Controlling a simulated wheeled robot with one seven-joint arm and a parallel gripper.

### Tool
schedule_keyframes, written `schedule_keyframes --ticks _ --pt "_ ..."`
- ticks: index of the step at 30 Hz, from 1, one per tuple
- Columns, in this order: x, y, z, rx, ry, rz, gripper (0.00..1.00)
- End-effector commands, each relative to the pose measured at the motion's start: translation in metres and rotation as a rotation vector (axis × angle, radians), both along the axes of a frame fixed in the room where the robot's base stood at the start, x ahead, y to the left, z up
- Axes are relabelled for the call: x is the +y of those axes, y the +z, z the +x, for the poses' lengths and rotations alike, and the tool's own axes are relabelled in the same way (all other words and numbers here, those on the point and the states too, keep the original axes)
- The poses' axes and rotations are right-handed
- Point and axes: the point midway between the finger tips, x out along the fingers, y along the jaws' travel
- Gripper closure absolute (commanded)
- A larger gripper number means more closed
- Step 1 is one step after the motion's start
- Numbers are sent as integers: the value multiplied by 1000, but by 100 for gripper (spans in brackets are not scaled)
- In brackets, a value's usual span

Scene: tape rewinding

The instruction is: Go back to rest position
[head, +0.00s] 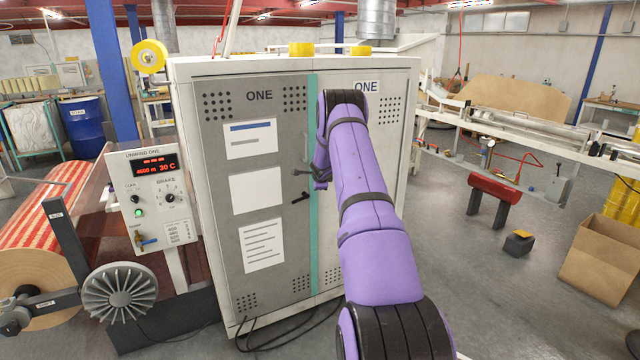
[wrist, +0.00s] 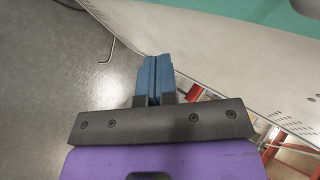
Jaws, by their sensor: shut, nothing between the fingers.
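My purple arm reaches up in front of the cabinet in the head view. The grey cabinet door (head: 222,240) marked ONE looks closed. I cannot tell from the head view whether the fingers touch the cabinet.
The unwind control panel (head: 155,200) and a striped roll (head: 35,235) stand left of the cabinet. A red block on legs (head: 494,188), a small dark box (head: 518,243) and a cardboard box (head: 602,262) stand at the right. Grey floor (head: 480,285) is free between.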

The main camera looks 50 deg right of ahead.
Motion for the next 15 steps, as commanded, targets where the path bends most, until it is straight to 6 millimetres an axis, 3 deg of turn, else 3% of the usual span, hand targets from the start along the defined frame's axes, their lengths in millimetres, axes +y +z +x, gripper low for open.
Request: schedule_keyframes --ticks 15 --pt "7 14 -6 -12 -11 5 100"
